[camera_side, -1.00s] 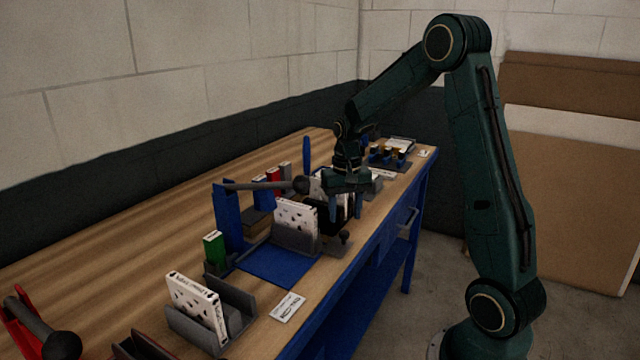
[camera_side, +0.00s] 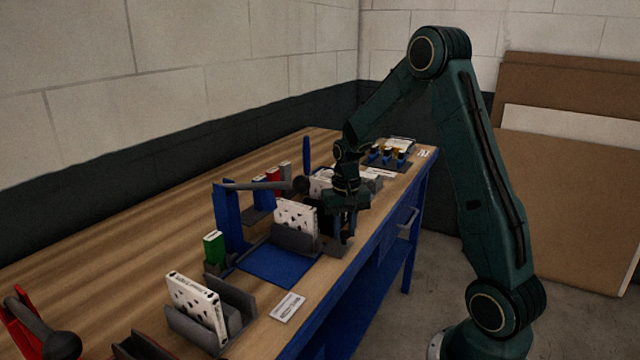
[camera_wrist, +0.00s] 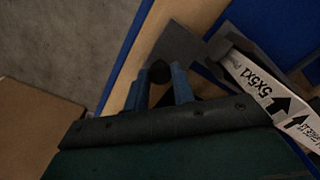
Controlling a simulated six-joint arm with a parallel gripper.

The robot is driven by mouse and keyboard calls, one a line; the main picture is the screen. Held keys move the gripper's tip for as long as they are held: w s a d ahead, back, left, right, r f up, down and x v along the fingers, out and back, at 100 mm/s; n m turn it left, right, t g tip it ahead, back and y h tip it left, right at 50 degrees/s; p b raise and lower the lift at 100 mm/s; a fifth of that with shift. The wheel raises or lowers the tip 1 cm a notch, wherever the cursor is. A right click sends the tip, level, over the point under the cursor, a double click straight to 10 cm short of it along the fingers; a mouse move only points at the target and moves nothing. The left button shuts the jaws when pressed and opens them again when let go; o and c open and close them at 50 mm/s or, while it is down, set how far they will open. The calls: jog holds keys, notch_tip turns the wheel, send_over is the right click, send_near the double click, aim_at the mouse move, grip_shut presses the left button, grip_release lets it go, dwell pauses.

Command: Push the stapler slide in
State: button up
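The stapler has a blue post (camera_side: 226,215) and a long grey lever (camera_side: 255,185) with a dark ball end (camera_side: 301,184). Its grey slide (camera_wrist: 178,45) sits at the bench's front edge, carrying a white printed filter box (camera_side: 296,217) upright in a grey holder (camera_side: 290,238). In the side view my gripper (camera_side: 343,232) partly hides the slide's end.
A green box (camera_side: 214,247) stands behind. More racks (camera_side: 388,155) are at the far end.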

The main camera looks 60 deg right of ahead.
grip_shut()
jog(key=shift+a, duration=5.25)
jog(key=o, duration=0.9)
grip_release()
jog(key=shift+d, duration=0.15)
